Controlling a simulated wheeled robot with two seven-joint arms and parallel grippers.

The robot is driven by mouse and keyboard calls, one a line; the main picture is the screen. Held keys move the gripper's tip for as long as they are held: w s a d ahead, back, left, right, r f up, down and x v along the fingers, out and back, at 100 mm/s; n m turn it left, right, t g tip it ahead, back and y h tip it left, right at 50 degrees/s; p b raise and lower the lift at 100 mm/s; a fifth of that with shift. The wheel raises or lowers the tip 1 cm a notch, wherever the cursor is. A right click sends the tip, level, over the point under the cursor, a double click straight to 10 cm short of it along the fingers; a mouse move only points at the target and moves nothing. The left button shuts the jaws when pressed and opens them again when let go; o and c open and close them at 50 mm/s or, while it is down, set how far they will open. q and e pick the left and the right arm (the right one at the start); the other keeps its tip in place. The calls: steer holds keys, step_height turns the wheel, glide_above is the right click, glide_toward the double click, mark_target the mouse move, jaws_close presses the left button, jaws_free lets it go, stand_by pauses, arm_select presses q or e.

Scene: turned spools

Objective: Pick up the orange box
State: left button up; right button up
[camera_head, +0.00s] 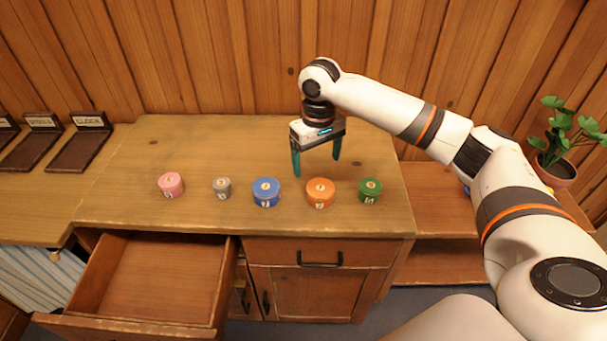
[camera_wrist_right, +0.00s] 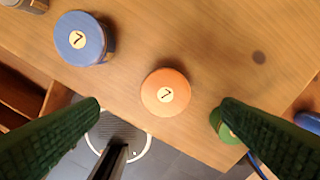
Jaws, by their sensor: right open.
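The orange box (camera_head: 320,193) is a short round spool-like container with a numbered label on its lid, standing upright on the wooden cabinet top between a blue and a green one. In the right wrist view the orange box (camera_wrist_right: 166,93) lies ahead of the fingertips, roughly midway between them. My right gripper (camera_head: 317,169) is open and empty, with teal fingers pointing down, above the cabinet top and behind the row. Its fingers also show in the right wrist view (camera_wrist_right: 162,103). My left gripper is not in view.
Blue (camera_head: 266,192) and green (camera_head: 370,191) boxes flank the orange one; grey (camera_head: 222,188) and pink (camera_head: 171,185) ones stand farther left. An open, empty drawer (camera_head: 152,279) juts out at the front left. A potted plant (camera_head: 556,168) stands at right. The cabinet top's back is clear.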

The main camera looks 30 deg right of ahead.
mark_target(320, 187)
steer(key=shift+w+d+r, duration=0.1)
steer(key=shift+w+d, duration=0.25)
steer(key=shift+w, duration=0.25)
steer(key=shift+s+f, duration=0.15)
steer(key=shift+f, duration=0.2)
steer(key=f, duration=0.2)
steer(key=s+f, duration=0.1)
steer(key=f, duration=0.1)
steer(key=shift+s+f, duration=0.15)
steer(key=shift+f, duration=0.4)
step_height(320, 187, down, 4)
steer(key=shift+s+d+f+p, duration=0.1)
steer(key=shift+s+p, duration=0.05)
steer(key=shift+p, duration=0.3)
steer(key=shift+f, duration=0.45)
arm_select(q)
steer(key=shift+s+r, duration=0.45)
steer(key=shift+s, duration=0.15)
arm_select(e)
steer(key=c, duration=1.1)
